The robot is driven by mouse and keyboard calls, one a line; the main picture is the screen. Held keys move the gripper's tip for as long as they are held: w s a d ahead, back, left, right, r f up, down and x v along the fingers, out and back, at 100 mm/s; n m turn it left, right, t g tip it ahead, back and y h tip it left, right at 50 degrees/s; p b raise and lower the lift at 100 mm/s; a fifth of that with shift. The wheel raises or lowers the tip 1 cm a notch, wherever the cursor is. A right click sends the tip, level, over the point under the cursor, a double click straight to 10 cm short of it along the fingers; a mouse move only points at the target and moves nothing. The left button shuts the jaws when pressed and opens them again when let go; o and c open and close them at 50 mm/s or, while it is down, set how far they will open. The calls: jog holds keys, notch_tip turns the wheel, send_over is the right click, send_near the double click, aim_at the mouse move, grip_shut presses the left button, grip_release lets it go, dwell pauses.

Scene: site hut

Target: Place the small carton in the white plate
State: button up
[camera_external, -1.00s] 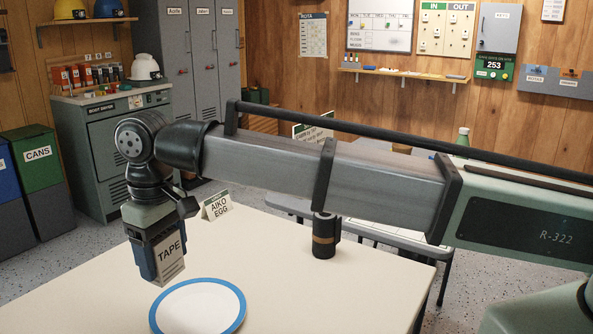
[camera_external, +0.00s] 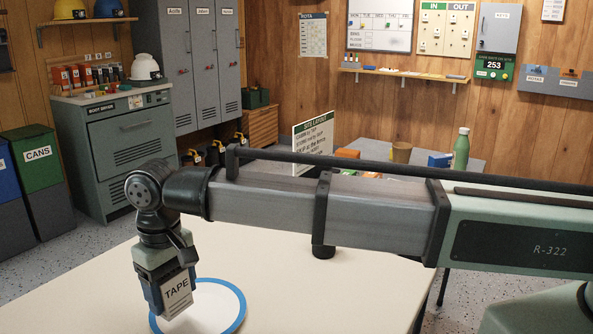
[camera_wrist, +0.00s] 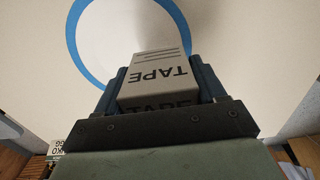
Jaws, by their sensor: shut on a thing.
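The small carton (camera_external: 177,294), pale with the word TAPE on it, is held between the fingers of my gripper (camera_external: 164,296). The carton (camera_wrist: 158,75) also shows between the fingers of my gripper (camera_wrist: 160,85) in the wrist view. The white plate (camera_external: 222,299) with a blue rim lies on the table. In the external view the carton overlaps the plate's left part; whether it touches the plate is not clear. In the wrist view the plate (camera_wrist: 84,62) spreads beyond the carton, partly hidden by it.
The cream table (camera_external: 330,295) is clear to the right of the plate. A name card (camera_wrist: 57,147) shows at the lower left of the wrist view. A second table with a green bottle (camera_external: 461,150) stands behind.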

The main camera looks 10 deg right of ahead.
aim_at(175, 303)
jog(key=shift+f, duration=1.2)
jog(key=shift+f, duration=0.6)
jog(key=o, duration=1)
notch_tip(175, 303, up, 13)
jog(key=shift+r, duration=0.15)
